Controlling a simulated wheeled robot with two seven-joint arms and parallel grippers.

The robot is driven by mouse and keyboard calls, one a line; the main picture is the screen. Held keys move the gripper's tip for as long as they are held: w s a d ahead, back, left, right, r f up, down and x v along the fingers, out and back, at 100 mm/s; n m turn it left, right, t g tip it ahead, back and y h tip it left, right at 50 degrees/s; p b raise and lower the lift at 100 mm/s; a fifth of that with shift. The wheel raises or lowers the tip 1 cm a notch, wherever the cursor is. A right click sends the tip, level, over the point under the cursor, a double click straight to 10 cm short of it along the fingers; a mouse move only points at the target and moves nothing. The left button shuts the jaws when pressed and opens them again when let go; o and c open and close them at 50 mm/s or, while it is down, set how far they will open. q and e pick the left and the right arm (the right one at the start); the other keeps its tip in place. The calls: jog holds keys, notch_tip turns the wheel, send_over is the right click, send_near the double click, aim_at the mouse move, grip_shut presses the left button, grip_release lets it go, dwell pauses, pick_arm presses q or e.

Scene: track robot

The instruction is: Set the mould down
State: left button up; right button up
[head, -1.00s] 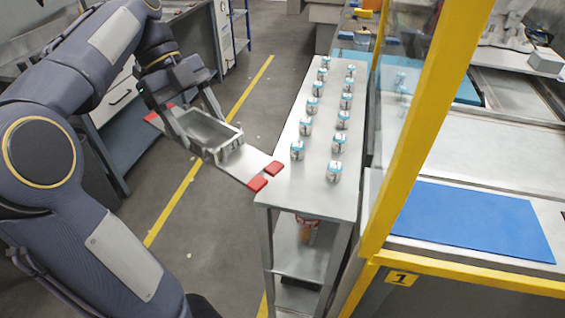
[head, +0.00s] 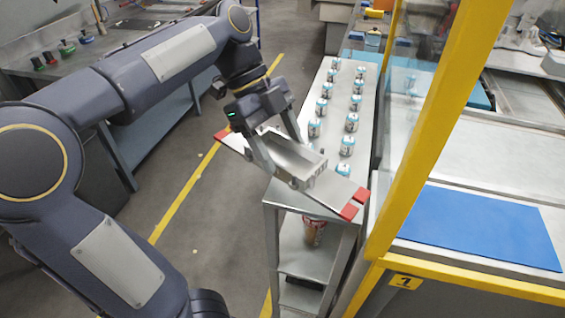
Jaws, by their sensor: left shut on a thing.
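The mould is a grey metal tray-like piece (head: 287,154) with a hollow in the middle and red-tipped flat ends. My left gripper (head: 282,160) is shut on the mould, with one finger on each side of its middle. The mould is over the near end of a narrow metal shelf table (head: 285,192), and its right red end reaches the table's right edge. I cannot tell whether it touches the table top. My right gripper is not in view.
Several small white and blue jars (head: 347,146) stand in two rows on the table, close behind the mould. A yellow-framed clear guard (head: 415,135) rises along the table's right side. A blue mat (head: 480,228) lies beyond it. Open floor is at left.

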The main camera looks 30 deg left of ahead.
aim_at(280, 159)
pick_arm(q)
notch_tip(280, 159, down, 3)
jog(key=shift+f, duration=0.2)
jog(key=shift+d+f, duration=0.25)
jog(key=shift+f, duration=0.4)
jog(key=o, duration=1.4)
